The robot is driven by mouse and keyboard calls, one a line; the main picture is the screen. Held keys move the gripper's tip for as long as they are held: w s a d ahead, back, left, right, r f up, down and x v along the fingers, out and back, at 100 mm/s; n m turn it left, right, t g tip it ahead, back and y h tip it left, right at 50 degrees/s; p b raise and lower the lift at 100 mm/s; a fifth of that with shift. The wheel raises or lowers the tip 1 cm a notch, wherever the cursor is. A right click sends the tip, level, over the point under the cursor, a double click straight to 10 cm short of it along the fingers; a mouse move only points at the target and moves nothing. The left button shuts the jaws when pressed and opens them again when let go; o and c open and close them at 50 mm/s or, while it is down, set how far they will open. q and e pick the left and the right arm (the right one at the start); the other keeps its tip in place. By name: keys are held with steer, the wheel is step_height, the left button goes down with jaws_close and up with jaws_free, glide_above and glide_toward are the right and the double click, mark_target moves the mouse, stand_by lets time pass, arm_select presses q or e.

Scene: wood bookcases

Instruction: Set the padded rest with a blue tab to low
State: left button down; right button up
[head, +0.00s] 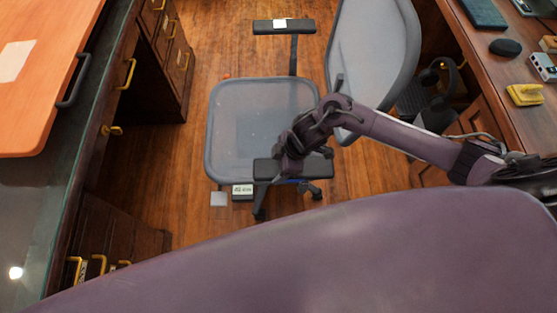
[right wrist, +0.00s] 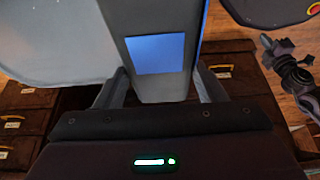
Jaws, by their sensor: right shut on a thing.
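The office chair has a grey mesh seat (head: 255,110) and two padded rests. The near rest (head: 318,165) is dark in the head view, partly hidden under my right gripper (head: 290,158). In the right wrist view the pad (right wrist: 163,88) carries a blue tab (right wrist: 155,54) and lies between the two fingers of my right gripper (right wrist: 162,90), which is shut on it. The far rest (head: 262,27) has a white tab (head: 280,23). What looks like part of my left arm shows at the right wrist view's right edge; its jaws are unclear.
The grey chair back (head: 372,60) rises right of the seat. A desk with an orange panel (head: 40,90) stands left; another desk (head: 515,80) stands right with a yellow object (head: 525,94) on it. A small labelled box (head: 243,190) lies on the floor below the seat.

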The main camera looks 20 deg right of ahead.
steer(key=shift+s+d+f, duration=0.1)
steer(key=shift+s+f, duration=0.05)
steer(key=shift+f, duration=0.05)
steer(key=o, duration=1.4)
steer(key=shift+r, duration=0.15)
steer(key=p+v, duration=0.1)
steer(key=v, duration=0.6)
steer(key=shift+d+r, duration=0.1)
steer(key=shift+r, duration=0.1)
